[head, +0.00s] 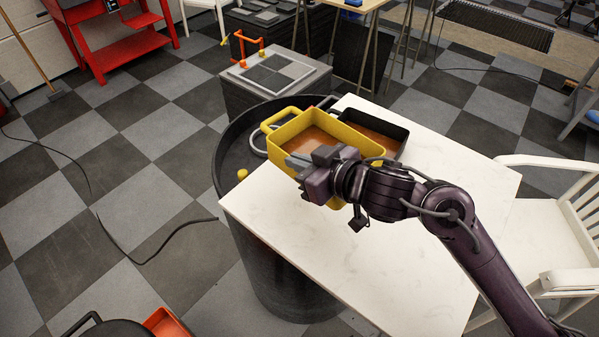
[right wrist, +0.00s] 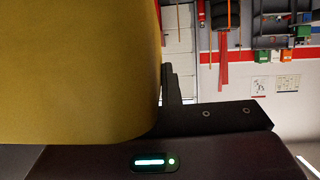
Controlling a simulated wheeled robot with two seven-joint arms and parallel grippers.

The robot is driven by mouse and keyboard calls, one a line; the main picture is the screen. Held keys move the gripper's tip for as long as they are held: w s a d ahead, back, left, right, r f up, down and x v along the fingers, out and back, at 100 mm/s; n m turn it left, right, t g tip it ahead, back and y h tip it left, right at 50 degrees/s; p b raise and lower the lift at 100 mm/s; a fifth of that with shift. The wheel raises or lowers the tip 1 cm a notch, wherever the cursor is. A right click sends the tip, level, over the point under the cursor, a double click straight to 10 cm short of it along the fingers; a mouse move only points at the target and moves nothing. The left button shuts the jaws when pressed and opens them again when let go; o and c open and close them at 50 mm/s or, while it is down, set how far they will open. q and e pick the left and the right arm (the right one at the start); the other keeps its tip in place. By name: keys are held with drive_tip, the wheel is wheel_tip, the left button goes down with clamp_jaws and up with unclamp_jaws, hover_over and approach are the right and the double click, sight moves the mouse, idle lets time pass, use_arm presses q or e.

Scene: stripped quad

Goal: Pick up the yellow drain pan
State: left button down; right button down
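The yellow drain pan (head: 276,153) sits upright at the far-left corner of the white tabletop, partly over the dark round drum. It has a loop handle at its far left and a brownish inside. My right gripper (head: 298,161) is at the pan's near side, with its grey fingers close to the near wall. The gripper and wrist hide part of that wall. In the right wrist view, the yellow pan (right wrist: 75,70) fills the left side, right beside a dark finger. Whether the fingers close on the wall cannot be told. My left gripper is not in view.
A dark pan (head: 393,131) stands right behind the yellow one. The dark round drum (head: 228,150) stands under the white tabletop (head: 330,255), whose near part is clear. A white chair (head: 553,225) stands at the right. A grey block stack (head: 262,88) stands behind.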

drive_tip(key=shift+r+p, duration=0.65)
drive_tip(key=shift+r, duration=2.65)
